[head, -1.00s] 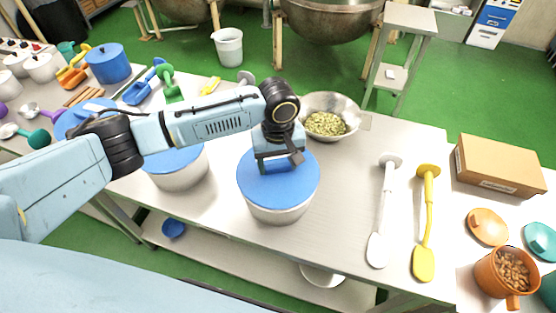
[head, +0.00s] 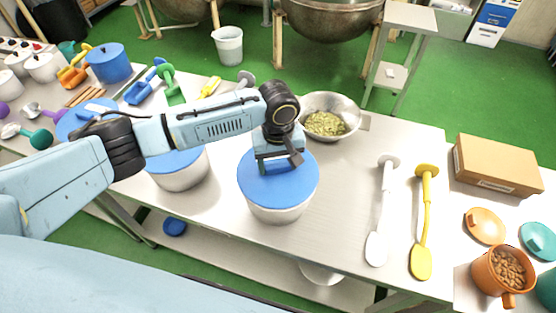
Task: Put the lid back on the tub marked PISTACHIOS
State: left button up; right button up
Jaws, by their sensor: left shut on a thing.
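A white tub (head: 279,213) with a blue lid (head: 280,190) on top stands on the steel table in the middle of the head view. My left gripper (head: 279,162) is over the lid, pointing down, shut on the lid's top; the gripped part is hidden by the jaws. The lid covers the tub's mouth and looks level. No PISTACHIOS marking is readable on the tub from here. Another white tub (head: 182,174) with a blue lid (head: 173,160) stands to the left, partly behind my left arm. My right gripper is not in view.
A steel bowl (head: 345,105) of green pieces stands behind the tub. A white paddle (head: 383,215) and a yellow paddle (head: 426,220) lie to the right. A cardboard box (head: 497,163) and an orange mug (head: 488,279) of nuts are at far right. Scoops lie at back left.

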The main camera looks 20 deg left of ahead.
pick_arm(q)
jog(key=shift+f+p, duration=0.35)
jog(key=shift+p, duration=0.65)
dwell(1.2)
jog(key=o, duration=1.1)
jog(key=shift+o, duration=0.6)
jog(key=shift+o, duration=0.9)
jog(key=shift+r, duration=0.1)
